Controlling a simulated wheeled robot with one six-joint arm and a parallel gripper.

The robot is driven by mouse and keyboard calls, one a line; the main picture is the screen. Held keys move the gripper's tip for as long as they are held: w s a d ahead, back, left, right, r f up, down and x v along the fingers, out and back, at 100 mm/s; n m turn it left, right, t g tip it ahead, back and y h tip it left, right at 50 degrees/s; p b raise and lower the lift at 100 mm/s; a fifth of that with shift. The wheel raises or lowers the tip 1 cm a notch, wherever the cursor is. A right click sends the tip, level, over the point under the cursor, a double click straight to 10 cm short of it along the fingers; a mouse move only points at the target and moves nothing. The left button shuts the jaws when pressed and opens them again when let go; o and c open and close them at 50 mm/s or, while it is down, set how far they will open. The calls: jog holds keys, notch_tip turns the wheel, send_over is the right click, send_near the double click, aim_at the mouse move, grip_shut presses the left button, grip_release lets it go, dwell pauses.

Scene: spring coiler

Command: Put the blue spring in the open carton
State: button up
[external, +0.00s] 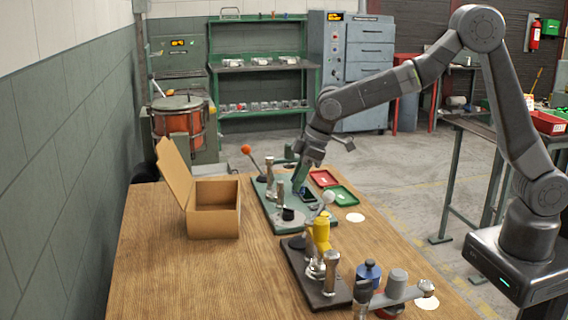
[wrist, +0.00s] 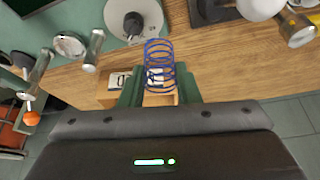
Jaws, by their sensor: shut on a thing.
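The blue spring (wrist: 160,62) stands between the two green fingers of my gripper (wrist: 158,92) in the wrist view. My gripper is shut on it. In the external view my gripper (external: 300,178) is low over the green coiler base plate, right of the carton; the spring is too small to make out clearly there. The open carton (external: 213,222) is brown, with its lid standing up at the left, on the wooden table. In the wrist view a part of the carton (wrist: 106,99) shows behind the fingers, with pale items beside the spring.
A dark fixture with a yellow part (external: 321,236) stands in front. The table's left front (external: 170,275) is clear.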

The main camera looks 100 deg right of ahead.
jog(key=w+d, duration=0.6)
jog(key=w, duration=0.3)
jog(key=w+d, duration=0.5)
jog(key=w, duration=0.4)
jog(key=f+p, duration=0.1)
jog(key=f, duration=0.4)
jog(key=f+p, duration=0.1)
jog(key=f, duration=0.4)
jog(key=shift+s+d+f, duration=0.1)
jog(key=shift+d+f, duration=0.1)
jog(key=shift+f, duration=0.15)
jog(key=shift+f, duration=0.15)
jog(key=o, duration=0.9)
jog(key=shift+o, duration=0.2)
